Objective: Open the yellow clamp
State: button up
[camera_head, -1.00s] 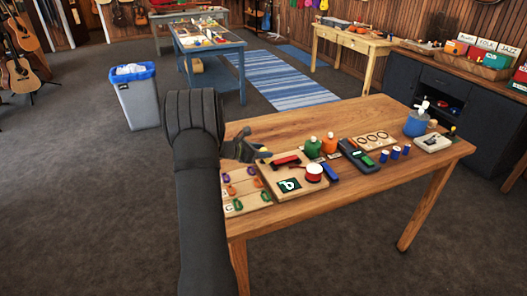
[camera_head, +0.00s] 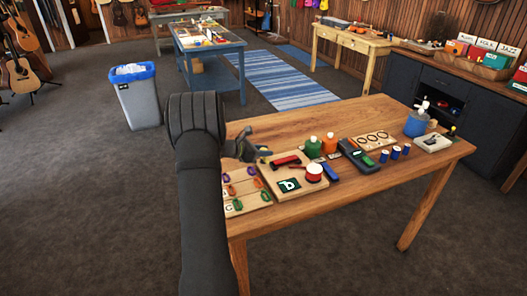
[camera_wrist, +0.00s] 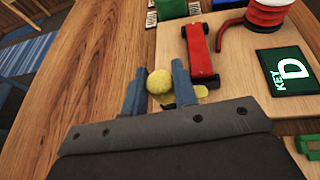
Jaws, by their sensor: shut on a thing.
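The yellow clamp shows in the wrist view as a round yellow knob (camera_wrist: 160,82) with a flatter yellow part (camera_wrist: 199,92) beside it. My gripper (camera_wrist: 158,88) has one finger on each side of the knob and is shut on it. The rest of the clamp is hidden behind the fingers and the gripper body. In the head view my gripper (camera_head: 249,149) is low over the left end of the wooden table, and only a small bit of yellow (camera_head: 264,150) shows at its tip. The clamp's lever angle cannot be made out.
A red bar-shaped piece (camera_wrist: 200,55) lies on the wooden board (camera_wrist: 235,100), close right of the fingers. A green-screened "KEY D" tile (camera_wrist: 283,71) and a red-and-white round thing (camera_head: 314,172) are farther right. A panel with coloured rings (camera_head: 240,207) lies in front. The table's near right is clear.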

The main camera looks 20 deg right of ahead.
jog(key=m+g, duration=0.4)
jog(key=g, duration=0.1)
jog(key=shift+m+g+y, duration=0.9)
jog(key=shift+m+g, duration=1.1)
jog(key=o, duration=1)
jog(key=v, duration=1.2)
jog(key=shift+w+d, duration=0.1)
